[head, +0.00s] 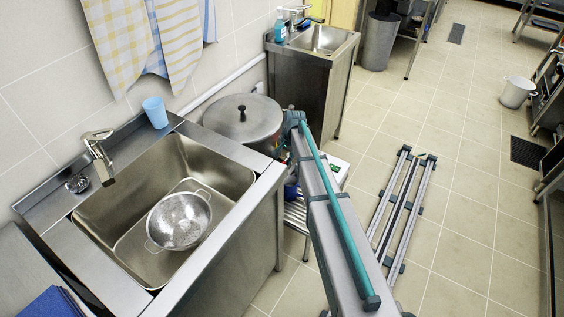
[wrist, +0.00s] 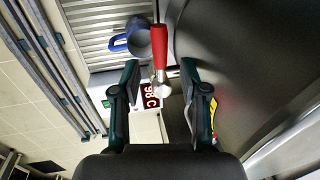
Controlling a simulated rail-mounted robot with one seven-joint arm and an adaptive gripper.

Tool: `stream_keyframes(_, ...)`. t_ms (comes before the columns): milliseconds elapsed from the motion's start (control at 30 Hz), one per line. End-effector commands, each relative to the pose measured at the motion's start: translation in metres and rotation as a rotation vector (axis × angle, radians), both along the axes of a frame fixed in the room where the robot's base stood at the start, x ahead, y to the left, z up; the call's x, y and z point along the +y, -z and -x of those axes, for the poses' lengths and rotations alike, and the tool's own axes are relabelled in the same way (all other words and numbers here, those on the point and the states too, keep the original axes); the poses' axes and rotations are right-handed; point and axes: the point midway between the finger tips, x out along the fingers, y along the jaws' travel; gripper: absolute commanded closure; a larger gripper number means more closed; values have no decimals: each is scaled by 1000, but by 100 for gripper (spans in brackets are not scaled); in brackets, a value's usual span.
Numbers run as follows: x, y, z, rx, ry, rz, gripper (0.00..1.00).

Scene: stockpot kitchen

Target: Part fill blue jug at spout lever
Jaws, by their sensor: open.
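In the wrist view the blue jug (wrist: 139,42) stands on a slatted metal surface, just left of the red spout lever (wrist: 160,42). I cannot see any liquid in the jug. The lever runs down to a shiny metal fitting (wrist: 162,86). My gripper (wrist: 160,70) is open, with a dark finger on each side of the lever's lower end and gaps to both. In the head view my arm hides the gripper and lever; a small dark blue patch (head: 291,190), probably the jug, shows beside the arm. The big lidded stockpot (head: 238,122) stands left of it.
A red display (wrist: 151,96) reading about 98 C sits below the lever. The dark pot wall (wrist: 240,60) fills the right of the wrist view. A sink (head: 97,205) with a colander (head: 179,220) and a light blue cup (head: 155,112) are at left. Rails (head: 398,205) lie right on the floor.

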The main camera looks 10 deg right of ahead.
Motion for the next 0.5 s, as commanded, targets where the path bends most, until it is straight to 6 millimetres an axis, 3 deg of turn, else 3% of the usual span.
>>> stream_keyframes(200, 4, 28, -4, 1, 0, 0, 56)
stream_keyframes(500, 6, 39, -5, 0, -1, 0, 56)
